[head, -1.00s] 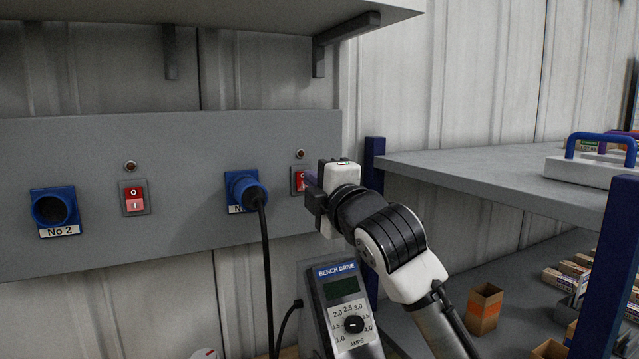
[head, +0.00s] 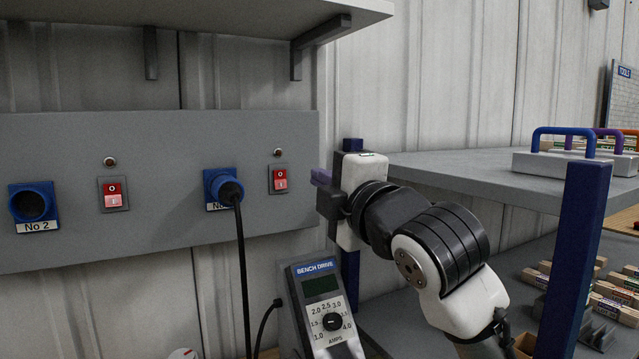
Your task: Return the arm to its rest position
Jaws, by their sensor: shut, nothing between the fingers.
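My gripper (head: 322,190) is at the end of my white and black arm, in the middle of the head view. Its fingers point left toward the grey wall panel and are shut with nothing between them. The gripper is just right of a red rocker switch (head: 279,179) and appears apart from it. A blue plug and socket (head: 223,188) with a black cable sits left of that switch, and its label is partly hidden.
A second red switch (head: 113,195) and an empty blue socket (head: 34,205) marked No 2 are farther left. A bench drive box (head: 323,305) stands below my gripper. A grey shelf (head: 450,172) with blue posts (head: 572,255) is close on the right. Another shelf (head: 200,12) hangs above.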

